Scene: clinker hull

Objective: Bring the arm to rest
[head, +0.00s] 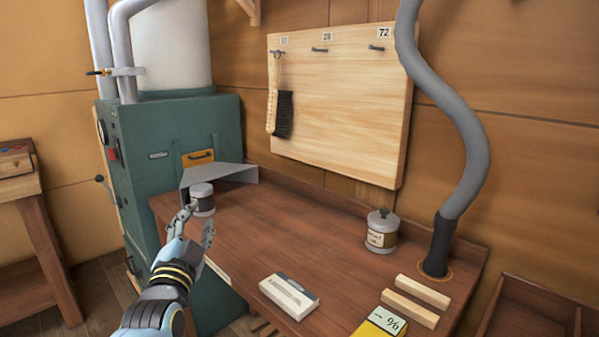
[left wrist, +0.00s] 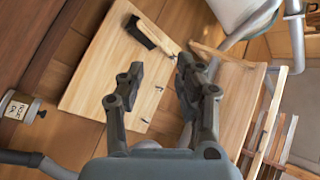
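My left gripper (head: 198,216) is in front of the left end of the brown bench, its fingers pointing up. In the left wrist view the gripper (left wrist: 161,75) is open, with nothing between its fingers. In the head view a small grey jar with a dark band (head: 203,190) shows just beyond the fingertips, by the grey metal guard (head: 222,173). The fingers partly overlap the jar there; I cannot tell whether they touch it. The jar does not show in the left wrist view. My right gripper is in neither view.
The bench (head: 290,228) holds a labelled tin (head: 382,233), a grey-white box (head: 289,297), wooden strips (head: 422,291) and a yellow card (head: 380,324). A grey hose (head: 462,130) rises at the right. A green machine (head: 180,140) stands left. A brush (head: 283,113) hangs on a pegboard (head: 345,120).

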